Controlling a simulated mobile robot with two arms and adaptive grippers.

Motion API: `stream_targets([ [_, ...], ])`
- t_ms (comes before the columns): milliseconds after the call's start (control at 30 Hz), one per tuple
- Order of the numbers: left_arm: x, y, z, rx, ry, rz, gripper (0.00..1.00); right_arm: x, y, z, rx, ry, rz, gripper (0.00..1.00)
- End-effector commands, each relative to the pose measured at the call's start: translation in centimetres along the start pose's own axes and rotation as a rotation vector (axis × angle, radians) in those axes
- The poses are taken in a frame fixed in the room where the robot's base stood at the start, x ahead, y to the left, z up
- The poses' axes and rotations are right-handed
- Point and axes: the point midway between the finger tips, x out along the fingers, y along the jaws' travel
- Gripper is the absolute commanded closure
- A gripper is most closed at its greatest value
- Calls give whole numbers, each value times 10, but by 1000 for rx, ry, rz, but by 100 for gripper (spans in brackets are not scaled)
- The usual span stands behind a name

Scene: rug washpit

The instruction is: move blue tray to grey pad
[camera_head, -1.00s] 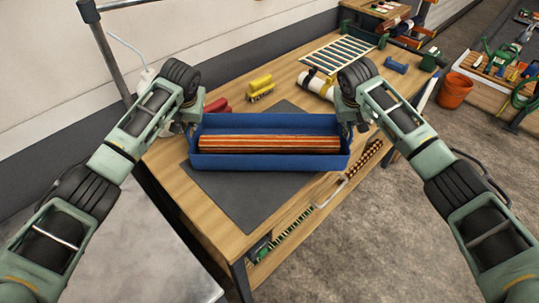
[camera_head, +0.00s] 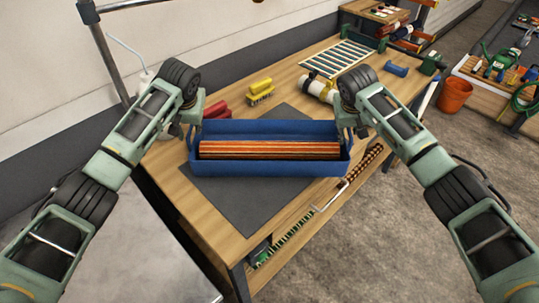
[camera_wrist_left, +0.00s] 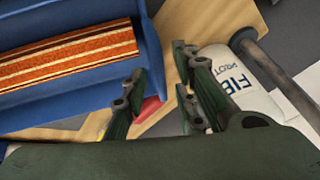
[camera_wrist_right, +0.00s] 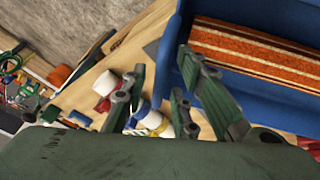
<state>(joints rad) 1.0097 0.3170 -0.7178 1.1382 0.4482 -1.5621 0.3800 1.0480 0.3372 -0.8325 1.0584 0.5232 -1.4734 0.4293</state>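The blue tray (camera_head: 270,168) lies across the grey pad (camera_head: 243,205) on the bench, its ends reaching past the pad's sides. An orange striped rug piece (camera_head: 270,150) lies in it. My left gripper (camera_head: 190,130) is at the tray's left end; in the left wrist view its fingers (camera_wrist_left: 160,105) are apart, with the tray wall beside them and nothing clasped. My right gripper (camera_head: 350,128) is at the right end; in the right wrist view its fingers (camera_wrist_right: 165,105) are also apart, close to the tray's end wall. The tray hides the pad's middle.
Behind the tray are a yellow brush (camera_head: 260,91), a red item (camera_head: 217,109), a white bottle (camera_head: 316,87) and a slatted rack (camera_head: 338,57). A blue block (camera_head: 397,69) sits further right. An orange bucket (camera_head: 455,95) stands on the floor. The bench's front edge is close.

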Motion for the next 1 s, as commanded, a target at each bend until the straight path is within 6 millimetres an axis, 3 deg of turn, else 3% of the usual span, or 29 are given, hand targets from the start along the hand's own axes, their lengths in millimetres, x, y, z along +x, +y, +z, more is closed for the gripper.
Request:
stream_targets([
  [200, -49, 1, -1, 2, 4, 2, 73, 0, 0, 0, 0, 0, 0, 73],
  [433, -87, 1, -1, 2, 3, 2, 73, 0, 0, 0, 0, 0, 0, 73],
  [667, -98, 1, 0, 2, -1, 1, 73, -8, 0, -1, 0, 1, -1, 73],
  [1000, -98, 1, 0, 2, 0, 1, 73, -76, 0, -1, -1, 5, -2, 73],
])
